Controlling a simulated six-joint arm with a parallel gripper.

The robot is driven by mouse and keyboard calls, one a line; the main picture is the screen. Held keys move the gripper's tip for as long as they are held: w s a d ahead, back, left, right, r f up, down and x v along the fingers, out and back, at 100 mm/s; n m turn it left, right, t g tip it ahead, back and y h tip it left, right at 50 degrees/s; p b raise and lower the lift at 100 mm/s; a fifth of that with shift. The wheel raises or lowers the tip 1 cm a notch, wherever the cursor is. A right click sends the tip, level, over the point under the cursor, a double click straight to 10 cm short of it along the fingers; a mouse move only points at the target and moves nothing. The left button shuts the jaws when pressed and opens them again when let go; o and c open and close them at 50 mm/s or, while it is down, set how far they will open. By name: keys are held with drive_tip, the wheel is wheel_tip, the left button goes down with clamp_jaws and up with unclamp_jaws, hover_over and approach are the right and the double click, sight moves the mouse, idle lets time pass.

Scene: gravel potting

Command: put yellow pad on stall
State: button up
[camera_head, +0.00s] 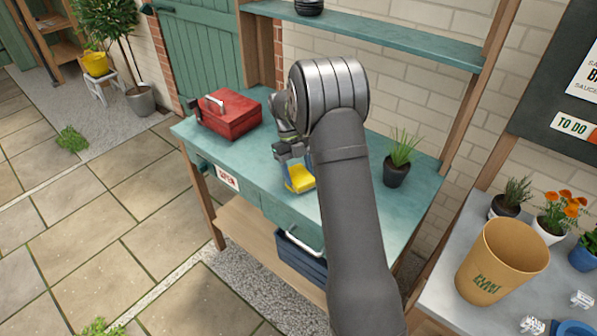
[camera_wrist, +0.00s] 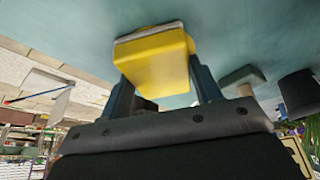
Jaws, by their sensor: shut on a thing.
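The yellow pad (camera_head: 299,178) is a small block, and in the wrist view (camera_wrist: 158,62) it shows a pale grey layer on its far side. My gripper (camera_head: 297,163) is shut on it, with one dark finger on each side of the pad in the wrist view. The pad is at the teal bench top (camera_head: 353,140), over its front part and above the drawer. I cannot tell whether the pad touches the surface. My arm hides part of the bench behind and to the right of the gripper.
A red toolbox (camera_head: 232,115) stands on the left of the bench. A grass plant in a dark pot (camera_head: 396,172) stands on the right. A teal shelf (camera_head: 385,33) runs above the back. A side table at right holds a tan bucket (camera_head: 502,262) and potted flowers.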

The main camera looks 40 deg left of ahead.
sight(301, 177)
drive_tip(key=shift+f, duration=0.15)
drive_tip(key=o, duration=1)
drive_tip(key=v, duration=1.2)
drive_tip(key=shift+d, duration=0.1)
drive_tip(key=x, duration=1.1)
drive_tip(key=shift+d+f, duration=0.15)
drive_tip(key=shift+f, duration=0.15)
drive_tip(key=shift+r, duration=1.85)
